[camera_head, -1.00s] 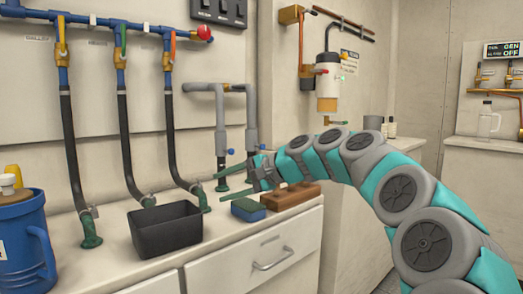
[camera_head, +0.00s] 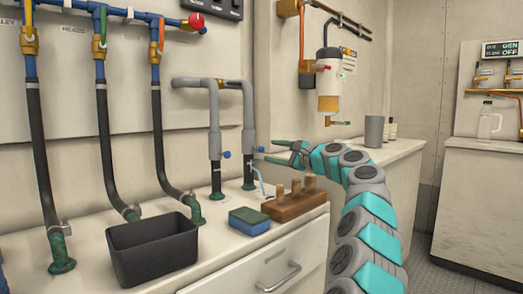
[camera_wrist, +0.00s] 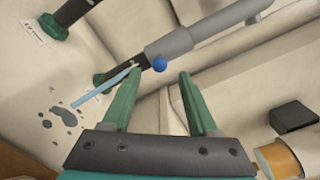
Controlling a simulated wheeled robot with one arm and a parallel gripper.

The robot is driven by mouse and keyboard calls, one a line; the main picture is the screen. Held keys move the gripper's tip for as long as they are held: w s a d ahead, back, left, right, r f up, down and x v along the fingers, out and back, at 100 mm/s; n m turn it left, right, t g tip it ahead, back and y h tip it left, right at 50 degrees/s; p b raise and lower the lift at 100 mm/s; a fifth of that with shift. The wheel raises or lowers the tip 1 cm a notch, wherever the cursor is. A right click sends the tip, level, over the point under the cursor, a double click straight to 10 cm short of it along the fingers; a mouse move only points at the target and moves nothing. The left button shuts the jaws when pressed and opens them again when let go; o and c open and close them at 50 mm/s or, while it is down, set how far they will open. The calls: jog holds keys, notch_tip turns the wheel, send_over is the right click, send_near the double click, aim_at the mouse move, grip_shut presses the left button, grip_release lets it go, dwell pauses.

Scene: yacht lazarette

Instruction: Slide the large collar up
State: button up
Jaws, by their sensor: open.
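Two grey pipes come down at the counter's back, each with a thicker grey sleeve and a blue knob. The right sleeve (camera_head: 249,143) is the collar nearest my gripper; I cannot tell whether it is the larger. Below it is a dark pipe piece (camera_head: 249,177), and a thin pale-blue water stream (camera_head: 263,184) slants from there. My gripper (camera_head: 271,150) is open and empty, pointing left towards the right pipe. In the wrist view the sleeve (camera_wrist: 185,40), its blue knob (camera_wrist: 159,64) and the stream (camera_wrist: 100,88) lie just beyond the fingertips, not between them.
On the counter are a black bin (camera_head: 155,255), a green-and-blue sponge (camera_head: 249,221) and a wooden block with pegs (camera_head: 294,204) below my gripper. Black hoses stand at left. A puddle (camera_wrist: 63,115) lies near the stream. A heater (camera_head: 328,80) hangs right.

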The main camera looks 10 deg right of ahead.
aim_at(262, 149)
jog(key=shift+p+x, duration=0.8)
jog(key=shift+x, duration=2.2)
grip_shut()
